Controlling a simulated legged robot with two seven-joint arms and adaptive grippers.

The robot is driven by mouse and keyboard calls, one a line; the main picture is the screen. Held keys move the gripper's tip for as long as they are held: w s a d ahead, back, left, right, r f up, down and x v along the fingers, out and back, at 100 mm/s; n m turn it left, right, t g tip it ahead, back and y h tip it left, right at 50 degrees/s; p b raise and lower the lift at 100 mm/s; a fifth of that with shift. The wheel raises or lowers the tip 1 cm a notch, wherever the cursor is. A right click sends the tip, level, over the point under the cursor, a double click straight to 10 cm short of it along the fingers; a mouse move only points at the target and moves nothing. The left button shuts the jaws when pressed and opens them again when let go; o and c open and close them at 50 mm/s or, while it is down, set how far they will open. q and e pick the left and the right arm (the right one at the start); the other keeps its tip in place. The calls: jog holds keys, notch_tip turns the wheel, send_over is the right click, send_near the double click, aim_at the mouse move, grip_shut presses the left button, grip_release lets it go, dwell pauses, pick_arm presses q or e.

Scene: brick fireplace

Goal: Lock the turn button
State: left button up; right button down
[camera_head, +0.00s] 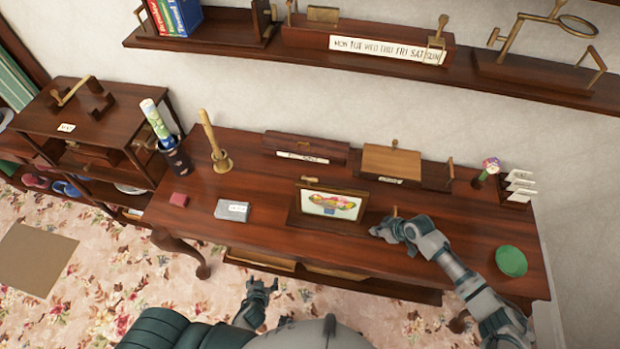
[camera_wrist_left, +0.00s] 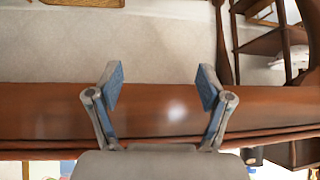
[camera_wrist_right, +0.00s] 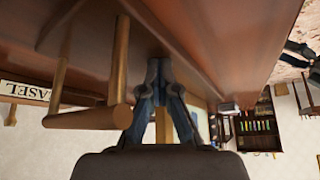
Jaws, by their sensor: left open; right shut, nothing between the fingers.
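A framed picture of a butterfly-like shape stands on a dark wooden easel (camera_head: 350,227) on the desk. A small brass piece (camera_head: 311,181) sits at its top edge, and another small brass piece (camera_head: 395,211) stands to its right. I cannot tell which piece is the turn button. My right gripper (camera_head: 378,231) is shut and empty, just right of the easel. In the right wrist view its fingers (camera_wrist_right: 160,85) are together beside a brown bar on posts (camera_wrist_right: 88,118); contact is unclear. My left gripper (camera_head: 262,286) is open and empty, in front of the desk; its fingers (camera_wrist_left: 160,82) are spread.
Wooden boxes (camera_head: 391,162) line the back. A shelf (camera_head: 470,75) hangs above. The desk's front middle is clear.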

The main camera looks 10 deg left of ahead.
pick_arm(q)
jog(key=w+d+r+n+t, duration=0.1)
jog(key=w+r+t, duration=0.15)
jog(key=r, duration=0.45)
jog(key=w+d+r+t, duration=0.1)
jog(key=w+d+r, duration=0.1)
jog(key=w+r, duration=0.35)
pick_arm(e)
jog(key=shift+s+f, duration=0.15)
jog(key=shift+f, duration=0.05)
pick_arm(q)
jog(key=m+t+h, duration=0.1)
jog(key=m+t, duration=0.1)
jog(key=t, duration=0.4)
send_near(309, 180)
pick_arm(e)
jog(key=shift+d, duration=0.15)
pick_arm(q)
jog(key=w, duration=0.9)
jog(key=shift+w+f, duration=0.1)
jog(key=shift+w, duration=0.15)
jog(key=shift+w+a, duration=0.1)
jog(key=shift+w, duration=0.5)
jog(key=c, duration=1.2)
